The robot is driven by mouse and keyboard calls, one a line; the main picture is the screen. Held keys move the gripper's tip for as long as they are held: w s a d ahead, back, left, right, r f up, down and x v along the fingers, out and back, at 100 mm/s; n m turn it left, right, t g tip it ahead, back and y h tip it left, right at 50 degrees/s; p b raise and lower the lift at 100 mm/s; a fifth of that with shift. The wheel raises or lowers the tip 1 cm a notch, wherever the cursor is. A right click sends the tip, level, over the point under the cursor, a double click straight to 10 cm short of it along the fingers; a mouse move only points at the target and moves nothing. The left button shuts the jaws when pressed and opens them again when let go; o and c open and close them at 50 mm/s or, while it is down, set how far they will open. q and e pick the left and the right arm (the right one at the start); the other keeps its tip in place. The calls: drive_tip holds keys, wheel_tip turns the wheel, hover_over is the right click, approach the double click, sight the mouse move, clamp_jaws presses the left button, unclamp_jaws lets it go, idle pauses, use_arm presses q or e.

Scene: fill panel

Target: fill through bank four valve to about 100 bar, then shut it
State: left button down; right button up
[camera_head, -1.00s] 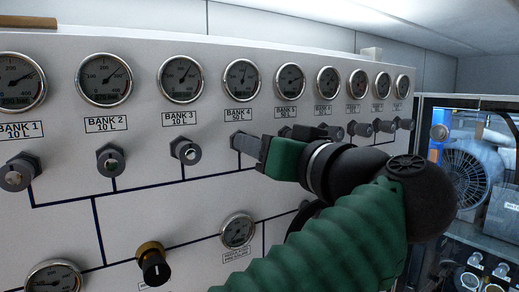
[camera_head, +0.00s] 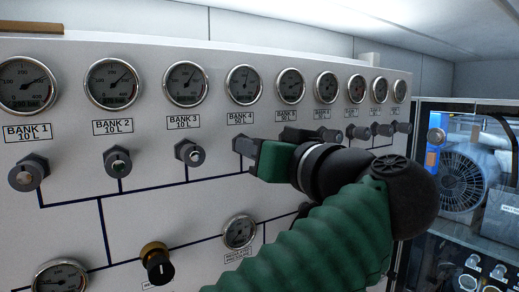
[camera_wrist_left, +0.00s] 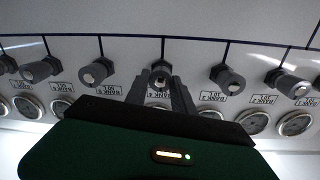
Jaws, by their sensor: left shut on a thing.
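The bank four valve is a small dark knob (camera_wrist_left: 162,76) on the panel below the BANK 4 label (camera_head: 241,118). My left gripper (camera_head: 243,147) is shut on this knob, and its fingers hide most of it in the head view. In the left wrist view the two dark fingers (camera_wrist_left: 162,88) sit on either side of the knob. The bank four gauge (camera_head: 244,85) is round, with its needle pointing nearly straight up; its digits are too small to read. My right gripper is not in view.
Other valve knobs flank it, such as bank three (camera_head: 190,153) and bank two (camera_head: 117,161). Below are a small gauge (camera_head: 240,232) and a black knob with a brass collar (camera_head: 157,263). A glass-fronted cabinet (camera_head: 470,185) with a fan stands at right.

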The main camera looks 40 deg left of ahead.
use_arm(q)
drive_tip(key=shift+f+n+g+y+b, duration=0.2)
drive_tip(key=shift+n+b, duration=1.45)
drive_tip(key=shift+n, duration=3.35)
drive_tip(key=shift+f+n+g+y+b, duration=0.15)
drive_tip(key=shift+n+b, duration=1.5)
drive_tip(key=shift+n, duration=3.35)
drive_tip(key=c, duration=1.3)
unclamp_jaws()
drive_tip(key=shift+o, duration=1.1)
drive_tip(key=shift+a, duration=0.1)
drive_tip(key=shift+w+a, duration=0.1)
drive_tip(key=shift+w, duration=0.05)
